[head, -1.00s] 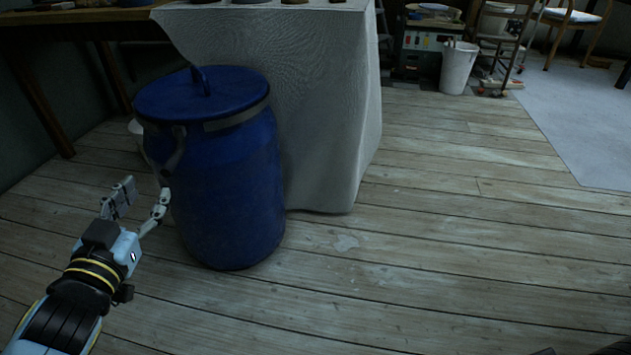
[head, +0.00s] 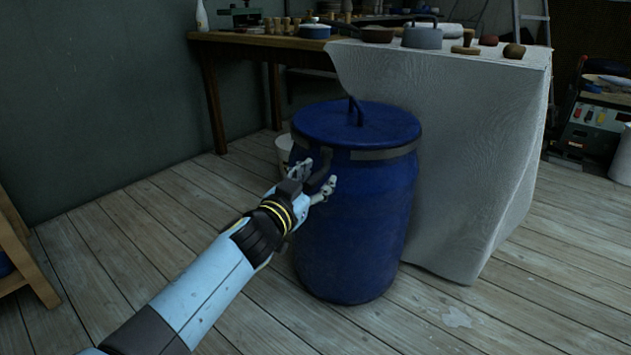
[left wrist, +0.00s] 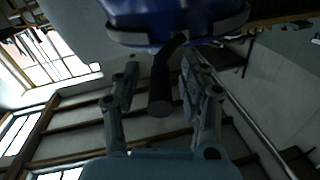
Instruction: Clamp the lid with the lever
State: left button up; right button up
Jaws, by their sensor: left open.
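A blue barrel (head: 355,225) stands upright on the plank floor. In the left wrist view the lever (left wrist: 160,88) reaches down between the two spread fingers (left wrist: 158,92), with gaps visible on both sides. The barrel's rim (left wrist: 180,32) is above it. My right gripper is not seen.
A cloth-covered table (head: 480,160) with pots stands close to the barrel's right. A wooden workbench (head: 270,44) is behind. A white bucket (head: 284,150) is partly hidden behind the barrel. The floor (head: 150,260) to the left is mostly clear.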

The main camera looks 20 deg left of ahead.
pick_arm(q)
grip_shut()
jog(key=shift+a, duration=0.15)
dwell(0.4)
